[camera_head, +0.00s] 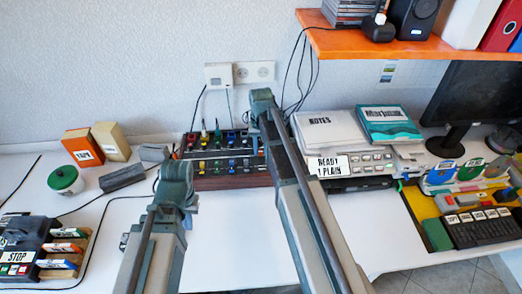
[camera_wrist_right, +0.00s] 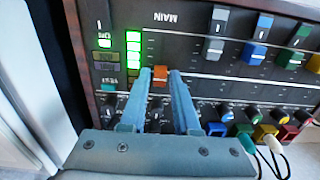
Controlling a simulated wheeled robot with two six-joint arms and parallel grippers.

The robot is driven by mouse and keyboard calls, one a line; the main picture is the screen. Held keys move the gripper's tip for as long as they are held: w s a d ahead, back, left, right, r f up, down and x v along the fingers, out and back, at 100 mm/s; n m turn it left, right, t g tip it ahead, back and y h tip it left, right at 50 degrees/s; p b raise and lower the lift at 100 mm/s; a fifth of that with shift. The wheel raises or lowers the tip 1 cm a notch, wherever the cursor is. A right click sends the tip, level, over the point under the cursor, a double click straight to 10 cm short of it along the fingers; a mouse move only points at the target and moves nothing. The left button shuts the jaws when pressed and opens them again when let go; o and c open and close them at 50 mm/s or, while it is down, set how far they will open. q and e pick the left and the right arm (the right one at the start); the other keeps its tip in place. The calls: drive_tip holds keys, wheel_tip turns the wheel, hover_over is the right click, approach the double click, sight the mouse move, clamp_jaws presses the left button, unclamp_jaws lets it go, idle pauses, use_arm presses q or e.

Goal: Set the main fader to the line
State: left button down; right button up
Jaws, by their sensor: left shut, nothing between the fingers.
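The mixer (camera_head: 225,183) stands against the wall, past my arms in the head view. In the right wrist view the upside-down label MAIN (camera_wrist_right: 165,17) is printed on its dark panel. Below the label is the main fader's orange cap (camera_wrist_right: 159,78). My right gripper (camera_wrist_right: 159,75) has one finger on each side of this cap, with no clear gap. The fingers hide much of the fader slot, and I cannot make out the line. In the head view the right fingertips are hidden behind my arm. My left gripper (camera_head: 154,153) is shut and empty, left of the mixer.
A grey fader (camera_wrist_right: 214,48) and a blue fader (camera_wrist_right: 257,55) lie right of the main fader, with coloured knobs below. Lit green level lights (camera_wrist_right: 133,50) are on its left. The notes stack (camera_head: 325,130) stands right of the mixer.

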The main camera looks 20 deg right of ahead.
sight(261, 151)
drive_tip(key=shift+o, duration=1.1)
wheel_tip(261, 151, up, 14)
drive_tip(key=p, duration=1.3)
drive_tip(key=shift+p, duration=0.4)
drive_tip(key=shift+f, duration=0.1)
drive_tip(key=s+a+n+h, duration=0.1)
drive_tip(key=s+a+n, duration=0.5)
drive_tip(key=s+a, duration=1.2)
drive_tip(key=s, duration=0.3)
drive_tip(key=shift+n, duration=0.4)
